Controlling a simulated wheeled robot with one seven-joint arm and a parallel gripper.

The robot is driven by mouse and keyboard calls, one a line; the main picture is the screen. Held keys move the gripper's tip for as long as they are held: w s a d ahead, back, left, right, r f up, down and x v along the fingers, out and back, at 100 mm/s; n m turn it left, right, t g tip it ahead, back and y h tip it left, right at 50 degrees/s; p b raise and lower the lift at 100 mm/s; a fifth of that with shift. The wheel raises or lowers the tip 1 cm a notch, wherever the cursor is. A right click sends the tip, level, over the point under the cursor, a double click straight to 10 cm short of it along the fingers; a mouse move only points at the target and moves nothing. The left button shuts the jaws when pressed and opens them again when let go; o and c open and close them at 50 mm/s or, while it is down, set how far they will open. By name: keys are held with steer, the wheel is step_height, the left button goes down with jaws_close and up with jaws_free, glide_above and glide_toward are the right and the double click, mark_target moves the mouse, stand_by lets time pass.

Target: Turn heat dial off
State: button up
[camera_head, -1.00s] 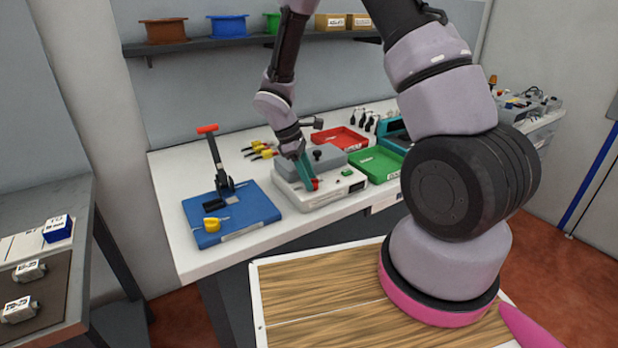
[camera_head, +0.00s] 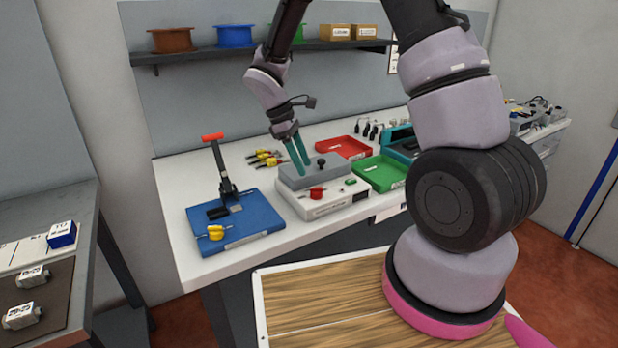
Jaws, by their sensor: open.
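The heat dial is a red knob (camera_head: 317,193) on the front face of a white and grey heating unit (camera_head: 345,203) on the white bench. A green button (camera_head: 350,181) sits to its right on the same unit. My gripper (camera_head: 302,164) has teal fingers that are apart and empty. It hangs above the unit's grey top, behind and above the red dial and clear of it. The dial is in full view. Its markings are too small to read.
A blue fixture (camera_head: 248,222) with an upright red-handled lever stands left of the unit. A red tray (camera_head: 342,147) lies behind and a green tray (camera_head: 379,173) to the right. Yellow-handled tools (camera_head: 268,158) lie behind. A shelf with spools is above.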

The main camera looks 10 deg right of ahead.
steer(key=shift+v, duration=1.45)
steer(key=s+d+r+m+t+y, duration=0.2)
steer(key=s+d+r+m, duration=0.15)
steer(key=r, duration=0.45)
steer(key=s+d+r+m+t+y, duration=0.1)
steer(key=s+d+r+m, duration=0.15)
steer(key=r+m, duration=0.45)
steer(key=s+d+r+m+t+y, duration=0.3)
steer(key=s+r+m+t, duration=0.3)
steer(key=s+r, duration=0.5)
steer(key=shift+s+d+r, duration=0.25)
steer(key=shift+d+r, duration=0.1)
steer(key=shift+d, duration=0.4)
steer(key=shift+m, duration=0.25)
